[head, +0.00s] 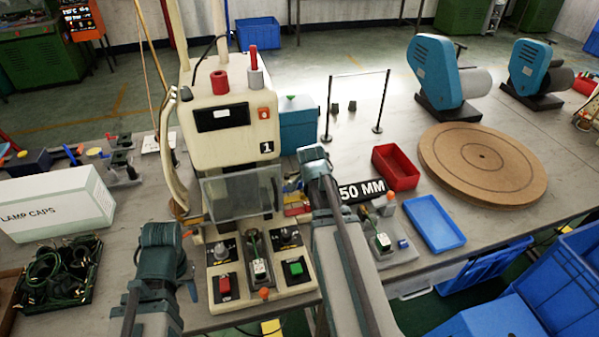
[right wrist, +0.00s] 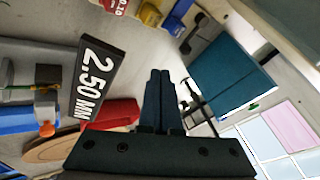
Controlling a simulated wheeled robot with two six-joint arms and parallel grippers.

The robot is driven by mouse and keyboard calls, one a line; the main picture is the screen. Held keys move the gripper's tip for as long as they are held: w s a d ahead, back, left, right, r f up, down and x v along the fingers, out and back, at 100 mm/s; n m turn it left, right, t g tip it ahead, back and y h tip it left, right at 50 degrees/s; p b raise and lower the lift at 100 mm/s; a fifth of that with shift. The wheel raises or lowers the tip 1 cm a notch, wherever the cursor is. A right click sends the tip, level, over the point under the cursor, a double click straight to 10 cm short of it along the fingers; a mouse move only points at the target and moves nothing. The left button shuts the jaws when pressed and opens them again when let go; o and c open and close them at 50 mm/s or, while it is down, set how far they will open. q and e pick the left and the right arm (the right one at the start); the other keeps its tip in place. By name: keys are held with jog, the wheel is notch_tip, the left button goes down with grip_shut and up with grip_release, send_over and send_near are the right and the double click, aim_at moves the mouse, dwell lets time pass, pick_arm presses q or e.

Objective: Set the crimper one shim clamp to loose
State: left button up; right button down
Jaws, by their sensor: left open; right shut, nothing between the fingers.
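Crimper one (head: 218,133) is the cream machine marked 1, with a clear guard (head: 243,194) at its front. Its lower panel has a left dial (head: 222,253), a right dial (head: 290,238), a red button (head: 224,287), a green button (head: 296,268) and an orange knob (head: 264,293). I cannot tell which part is the shim clamp or how it is set. My left gripper (head: 165,264) is open, low and left of the panel. My right gripper (head: 315,155) is right of the crimper; its shut, empty fingers show in the right wrist view (right wrist: 160,78).
Coloured tags (head: 297,207) lie between crimper and right arm. A 2.50 MM sign (right wrist: 101,78), partly hidden in the head view (head: 362,190), stands close by. A red tray (head: 396,167), blue tray (head: 434,221) and round board (head: 482,160) lie to the right.

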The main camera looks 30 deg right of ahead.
pick_arm(q)
jog(key=shift+f, duration=0.1)
pick_arm(e)
jog(key=shift+f, duration=0.1)
pick_arm(q)
notch_tip(320, 180, down, 8)
jog(key=b, duration=0.8)
jog(key=shift+f, duration=0.15)
pick_arm(e)
jog(key=x, duration=1)
jog(key=shift+f, duration=0.2)
pick_arm(q)
jog(key=shift+r, duration=0.25)
pick_arm(e)
jog(key=w, duration=0.3)
jog(key=shift+w+a+r, duration=0.1)
jog(key=shift+w+r, duration=0.15)
jog(key=shift+w, duration=0.25)
